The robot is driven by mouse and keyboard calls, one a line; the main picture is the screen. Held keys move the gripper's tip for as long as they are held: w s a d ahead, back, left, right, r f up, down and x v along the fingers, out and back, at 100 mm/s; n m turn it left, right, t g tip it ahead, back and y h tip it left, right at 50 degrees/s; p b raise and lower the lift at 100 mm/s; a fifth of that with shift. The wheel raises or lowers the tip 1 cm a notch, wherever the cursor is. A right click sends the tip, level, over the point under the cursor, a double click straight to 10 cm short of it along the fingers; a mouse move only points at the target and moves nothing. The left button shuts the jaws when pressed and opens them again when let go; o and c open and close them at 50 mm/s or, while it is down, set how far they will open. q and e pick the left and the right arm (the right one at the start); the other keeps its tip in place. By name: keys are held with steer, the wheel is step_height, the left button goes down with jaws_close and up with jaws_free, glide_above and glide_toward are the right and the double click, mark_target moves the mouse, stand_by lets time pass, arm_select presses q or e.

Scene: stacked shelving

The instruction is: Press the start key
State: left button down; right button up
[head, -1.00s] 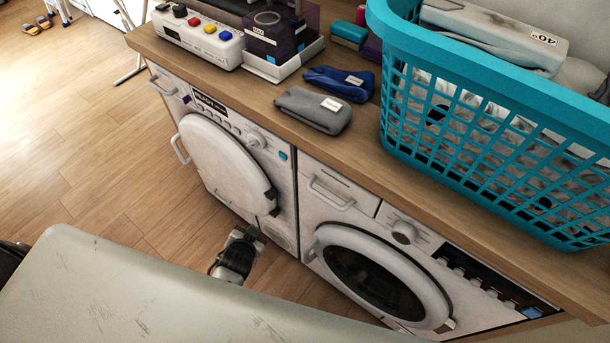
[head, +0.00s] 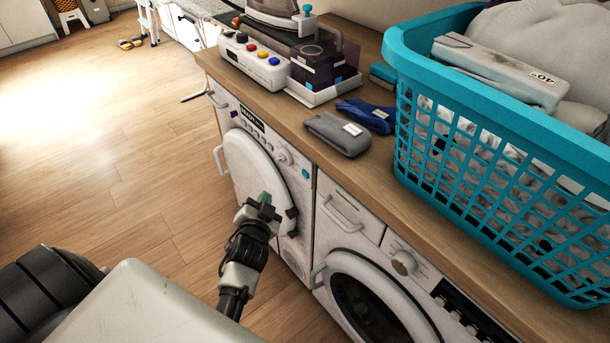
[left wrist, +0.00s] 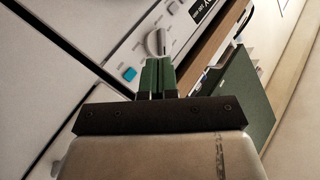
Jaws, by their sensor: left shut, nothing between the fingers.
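The left white machine has a panel with a display (head: 250,119), a row of small buttons, a round knob (head: 284,156) and a blue square key (head: 306,173). No wording is legible on the key. In the left wrist view the blue key (left wrist: 129,74) lies left of my fingertips and the knob (left wrist: 155,42) just beyond them. My left gripper (head: 265,198) is shut and empty, in front of that machine's round door and below the panel in the head view. Its green fingers (left wrist: 158,66) point toward the panel, with no clear contact. My right gripper is not in view.
A second machine with a round door (head: 375,305) stands to the right. Open floor (head: 120,130) lies left.

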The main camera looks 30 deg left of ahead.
mark_target(305, 174)
arm_select(q)
steer(key=w+d+b, duration=0.3)
steer(key=w, duration=0.5)
steer(key=shift+d, duration=0.25)
stand_by(1.4)
steer(key=shift+w+b, duration=0.1)
steer(key=shift+b, duration=0.2)
steer(key=shift+w+d, duration=0.1)
steer(key=shift+w, duration=0.25)
